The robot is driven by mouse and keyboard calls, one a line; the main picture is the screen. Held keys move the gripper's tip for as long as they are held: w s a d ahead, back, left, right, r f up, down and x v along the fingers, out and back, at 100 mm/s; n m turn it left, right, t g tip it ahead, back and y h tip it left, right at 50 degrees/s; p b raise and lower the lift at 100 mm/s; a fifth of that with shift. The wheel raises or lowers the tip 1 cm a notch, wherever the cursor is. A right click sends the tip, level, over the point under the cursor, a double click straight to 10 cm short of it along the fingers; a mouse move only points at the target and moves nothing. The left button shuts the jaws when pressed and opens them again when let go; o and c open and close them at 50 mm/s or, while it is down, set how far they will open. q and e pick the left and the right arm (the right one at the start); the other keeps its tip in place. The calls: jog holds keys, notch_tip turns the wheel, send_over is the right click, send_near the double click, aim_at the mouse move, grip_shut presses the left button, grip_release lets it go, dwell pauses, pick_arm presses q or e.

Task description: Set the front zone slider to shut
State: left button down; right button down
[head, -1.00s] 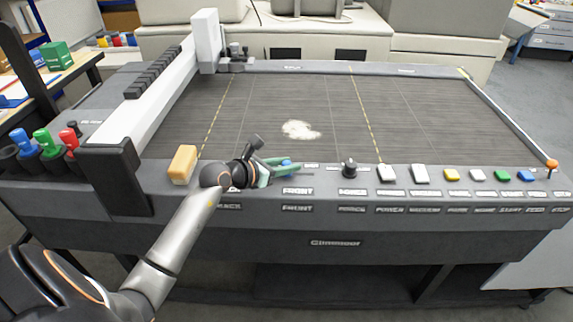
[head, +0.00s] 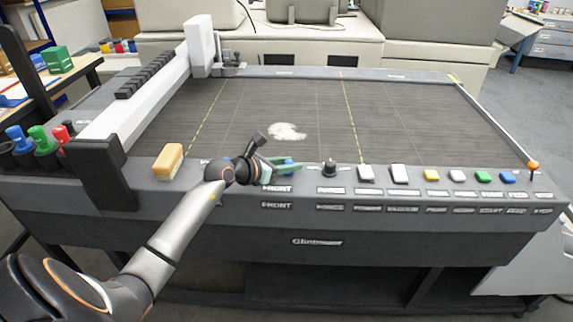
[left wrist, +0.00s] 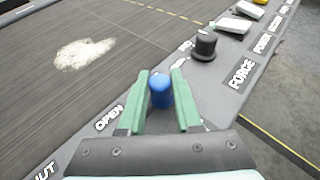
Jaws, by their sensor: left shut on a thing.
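The front zone slider's blue knob (left wrist: 160,92) stands between the green fingers of my left gripper (left wrist: 161,100), which is shut on it. In the left wrist view an OPEN label (left wrist: 108,117) lies left of the knob, and a partly cut-off SHUT label (left wrist: 45,171) lies farther left. In the head view the blue knob (head: 288,163) is partly hidden by my left gripper (head: 286,166), above the FRONT label (head: 277,188). The slider's slot is mostly hidden. My right gripper is out of view.
A black FORCE knob (head: 329,168) stands close to the right of my left gripper. Several coloured buttons follow to its right, including a yellow one (head: 431,175). A tan block (head: 168,160) stands left of my gripper. White powder (head: 287,131) lies on the dark bed.

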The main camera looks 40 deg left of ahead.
pick_arm(q)
jog(key=shift+w+d, duration=0.15)
jog(key=shift+d, duration=0.25)
jog(key=c, duration=0.6)
grip_release()
jog(key=shift+s+a+r, duration=0.1)
jog(key=shift+s+a, duration=0.05)
jog(key=shift+s, duration=0.2)
jog(key=b+v, duration=0.1)
jog(key=v, duration=1)
jog(key=shift+s+r, duration=0.2)
jog(key=shift+s, duration=0.1)
